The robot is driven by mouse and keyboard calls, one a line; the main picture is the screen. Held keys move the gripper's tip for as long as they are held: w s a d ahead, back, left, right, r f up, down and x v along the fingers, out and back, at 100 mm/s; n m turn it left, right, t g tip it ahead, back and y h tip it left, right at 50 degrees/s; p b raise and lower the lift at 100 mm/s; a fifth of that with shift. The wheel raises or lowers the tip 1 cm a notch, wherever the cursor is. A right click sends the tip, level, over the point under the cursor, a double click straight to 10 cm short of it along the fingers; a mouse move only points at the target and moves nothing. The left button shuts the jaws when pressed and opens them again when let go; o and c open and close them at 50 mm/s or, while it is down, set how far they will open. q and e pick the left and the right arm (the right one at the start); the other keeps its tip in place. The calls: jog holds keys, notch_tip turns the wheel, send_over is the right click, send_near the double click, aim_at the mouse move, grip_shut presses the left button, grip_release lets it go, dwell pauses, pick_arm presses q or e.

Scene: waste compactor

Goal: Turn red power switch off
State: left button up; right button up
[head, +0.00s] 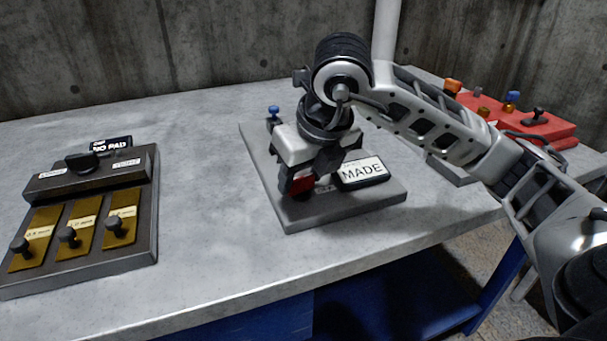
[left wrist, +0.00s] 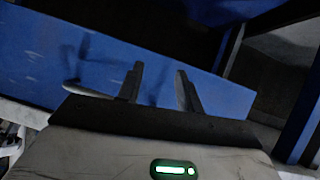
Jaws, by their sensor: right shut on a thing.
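The red power switch (head: 302,185) sits on a grey panel (head: 330,211) in the middle of the table. Only part of its red body shows in the head view. My right gripper (head: 303,183) reaches down over it from the right and is shut on it, its fingers hiding much of the switch. Whether the switch is on or off cannot be told. My left gripper (left wrist: 160,88) shows only in the left wrist view, its two fingers apart and empty in front of a blue surface.
A dark lever box (head: 85,210) stands at the left. A red control box (head: 530,127) is at the far right. Bare table lies between the lever box and the panel.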

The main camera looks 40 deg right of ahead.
jog(key=shift+m+h, duration=0.5)
jog(key=shift+m, duration=0.7)
jog(key=shift+r+m, duration=0.1)
jog(key=shift+m, duration=0.2)
jog(key=o, duration=1)
pick_arm(q)
jog(key=r+p, duration=0.2)
jog(key=p, duration=0.3)
jog(key=shift+a+r+g+p, duration=0.1)
jog(key=shift+a+g+p, duration=0.1)
jog(key=shift+g+p, duration=0.1)
pick_arm(e)
jog(key=v, duration=1.5)
jog(key=shift+a+r, duration=0.15)
jog(key=shift+r, duration=0.25)
